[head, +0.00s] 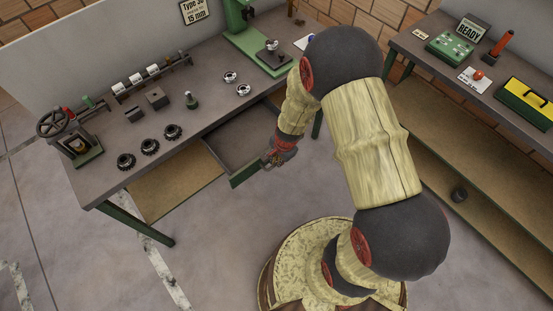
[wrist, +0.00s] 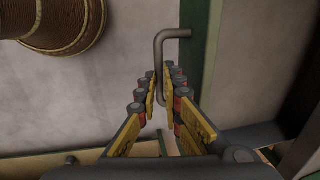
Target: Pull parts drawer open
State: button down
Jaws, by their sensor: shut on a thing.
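The parts drawer (head: 240,172) sticks out from under the grey workbench, with its green front panel away from the bench and its grey inside in view. The visible part of the inside looks empty. In the wrist view the green drawer front (wrist: 207,65) stands upright, with a bent metal handle (wrist: 172,34) on it. My gripper (head: 270,161) is at the drawer front. Its fingers (wrist: 163,82) are shut on the handle, one on each side of the bar. The handle is hidden in the head view.
The workbench (head: 205,116) carries black gears (head: 149,146), a green-based press (head: 255,45) and small parts. A second bench (head: 435,70) stands at right with a yellow-green box (head: 528,100). A bench leg (head: 140,228) stands at left. The floor before the drawer is clear.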

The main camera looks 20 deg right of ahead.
jog(key=c, duration=1.9)
grip_release()
jog(key=r, duration=0.4)
jog(key=s+r, duration=0.1)
jog(key=r, duration=0.3)
jog(key=s+r, duration=0.1)
jog(key=r, duration=0.2)
jog(key=shift+d+r, duration=0.35)
jog(key=shift+r, duration=0.05)
